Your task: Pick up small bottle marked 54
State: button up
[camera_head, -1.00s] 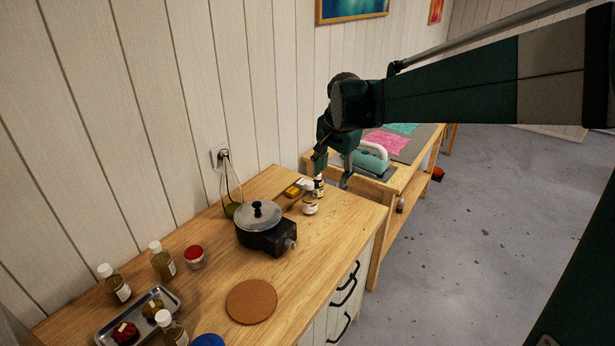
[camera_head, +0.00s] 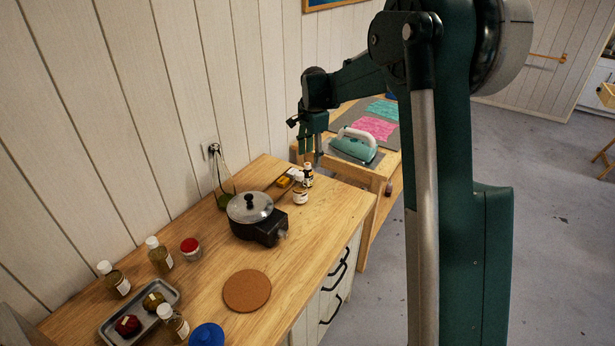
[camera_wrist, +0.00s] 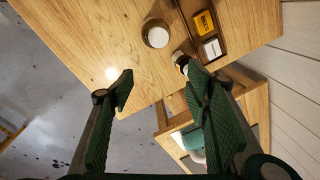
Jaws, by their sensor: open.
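Two small bottles stand near the far right end of the wooden counter. The nearer one (camera_head: 300,196) has a pale label and shows from above as a round white cap in the wrist view (camera_wrist: 157,36). The other, darker bottle (camera_head: 308,176) stands just behind it. In the wrist view this second bottle (camera_wrist: 180,61) is partly hidden by my right-hand finger. No number is readable on either. My gripper (camera_head: 312,153) is open and empty above the counter's far end, beyond the bottles. In the wrist view the space between its fingertips (camera_wrist: 160,88) shows bare wood near the counter edge.
A tray with a yellow box (camera_wrist: 204,22) and a white box (camera_wrist: 212,47) lies close beside the bottles. A pot on a burner (camera_head: 252,215) stands nearer, left of them. A second table with a teal iron (camera_head: 352,147) adjoins the far end.

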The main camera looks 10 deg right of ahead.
aim_at(307, 163)
jog(key=w+f+m+p, duration=0.1)
jog(key=w+f, duration=0.1)
jog(key=w, duration=0.1)
jog(key=w+f+m+p, duration=0.1)
jog(key=w+f, duration=0.2)
jog(key=w+f+m+g+p, duration=0.1)
jog(key=w+f, duration=0.1)
jog(key=f, duration=0.1)
jog(key=shift+w+d+f+p, duration=0.25)
jog(key=shift+w+d+p, duration=0.05)
jog(key=shift+w, duration=0.1)
jog(key=shift+w+f+m, duration=0.25)
jog(key=shift+f+m, duration=0.05)
jog(key=shift+f, duration=0.25)
jog(key=shift+f, duration=1.3)
jog(key=shift+s+f+p, duration=0.2)
jog(key=shift+f+p, duration=0.25)
jog(key=shift+f, duration=2.15)
jog(key=c, duration=1)
